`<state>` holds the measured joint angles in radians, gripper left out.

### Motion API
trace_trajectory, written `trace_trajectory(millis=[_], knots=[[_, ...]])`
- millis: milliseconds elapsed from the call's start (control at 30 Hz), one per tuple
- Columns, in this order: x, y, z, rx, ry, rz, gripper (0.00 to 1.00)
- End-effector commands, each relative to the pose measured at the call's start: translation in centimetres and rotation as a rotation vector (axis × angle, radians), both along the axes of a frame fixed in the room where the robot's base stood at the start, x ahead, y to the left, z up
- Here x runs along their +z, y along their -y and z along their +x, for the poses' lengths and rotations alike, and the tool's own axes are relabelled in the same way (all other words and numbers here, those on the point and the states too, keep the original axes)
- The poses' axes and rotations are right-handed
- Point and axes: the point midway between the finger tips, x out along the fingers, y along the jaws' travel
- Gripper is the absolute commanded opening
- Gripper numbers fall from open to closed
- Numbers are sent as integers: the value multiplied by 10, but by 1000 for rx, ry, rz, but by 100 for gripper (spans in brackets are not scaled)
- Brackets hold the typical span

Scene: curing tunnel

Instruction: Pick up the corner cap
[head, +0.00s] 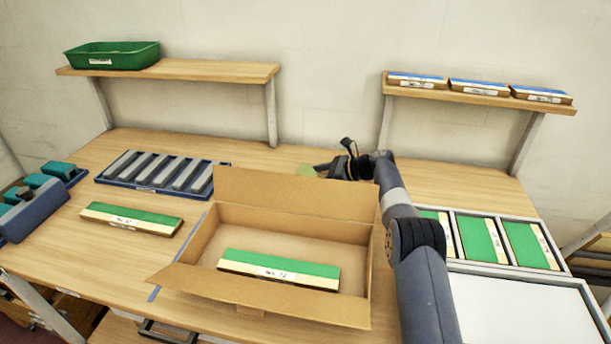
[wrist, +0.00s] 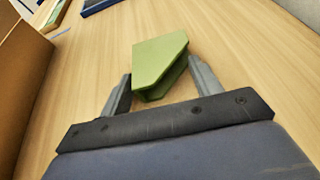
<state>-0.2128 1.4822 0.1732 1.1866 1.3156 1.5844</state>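The corner cap (wrist: 160,62) is a small light-green angled piece on the wooden table. In the wrist view it lies just ahead of my gripper (wrist: 160,88), with its near end between the two fingertips. The fingers are apart, and I see a gap on the right side; on the left the finger is very close to the cap. In the head view the cap (head: 305,170) shows only partly, behind the cardboard box and left of my gripper (head: 322,167).
An open cardboard box (head: 296,191) with a green-topped labelled pack (head: 280,268) stands in front of the cap. A blue tray of grey bars (head: 150,188) is to the left. Framed green packs (head: 480,238) lie at right. Table around the cap is clear.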

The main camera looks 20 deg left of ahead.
Motion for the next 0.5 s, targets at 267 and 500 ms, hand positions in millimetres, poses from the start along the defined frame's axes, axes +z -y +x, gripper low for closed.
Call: trace_trajectory(millis=[267, 500], knots=[[0, 0, 0, 0, 0, 0, 37], [0, 0, 0, 1, 0, -1, 18]])
